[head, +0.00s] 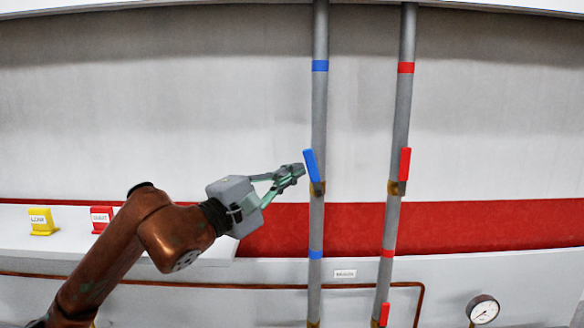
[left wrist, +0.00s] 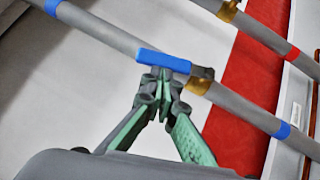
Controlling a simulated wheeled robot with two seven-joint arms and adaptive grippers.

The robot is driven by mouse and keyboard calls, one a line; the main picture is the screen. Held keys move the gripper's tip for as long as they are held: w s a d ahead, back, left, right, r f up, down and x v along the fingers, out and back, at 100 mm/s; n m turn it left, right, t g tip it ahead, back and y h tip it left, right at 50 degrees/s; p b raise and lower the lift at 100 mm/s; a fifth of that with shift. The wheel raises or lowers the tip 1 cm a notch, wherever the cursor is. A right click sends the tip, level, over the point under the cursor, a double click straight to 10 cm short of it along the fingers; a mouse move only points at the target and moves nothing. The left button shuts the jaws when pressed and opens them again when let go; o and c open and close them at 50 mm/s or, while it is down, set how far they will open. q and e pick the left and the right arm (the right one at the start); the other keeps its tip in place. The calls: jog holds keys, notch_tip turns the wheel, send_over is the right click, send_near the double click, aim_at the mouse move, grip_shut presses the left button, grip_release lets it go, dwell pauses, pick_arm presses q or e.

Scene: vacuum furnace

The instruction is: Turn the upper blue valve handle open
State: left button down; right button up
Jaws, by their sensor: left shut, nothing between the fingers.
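The upper blue valve handle (head: 311,165) sits on the left grey pipe (head: 319,110), just above a brass valve body (head: 316,188). It lies nearly along the pipe, its top tilted slightly left. My left gripper (head: 299,170) is shut and empty, with its fingertips just left of the handle. In the left wrist view the closed fingertips (left wrist: 161,75) are right at the blue handle (left wrist: 163,61), partly overlapping its edge. I cannot tell whether they touch. My right gripper is not in view.
A red valve handle (head: 405,163) is on the right pipe (head: 404,120). A lower red handle (head: 384,313) and a pressure gauge (head: 483,309) are below. Yellow (head: 42,221) and red (head: 101,218) signs stand on the white ledge at left. The wall left of the pipes is clear.

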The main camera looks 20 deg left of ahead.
pick_arm(q)
jog(key=shift+w+d+r+b, duration=0.3)
jog(key=shift+d+r+b, duration=0.4)
jog(key=shift+d+b, duration=0.25)
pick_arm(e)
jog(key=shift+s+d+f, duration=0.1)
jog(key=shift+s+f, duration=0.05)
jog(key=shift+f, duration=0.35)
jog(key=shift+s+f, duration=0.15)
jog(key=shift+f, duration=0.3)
pick_arm(q)
jog(key=shift+s+a, duration=0.1)
jog(key=shift+a, duration=0.1)
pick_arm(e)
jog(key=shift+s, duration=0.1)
pick_arm(q)
jog(key=shift+a, duration=0.15)
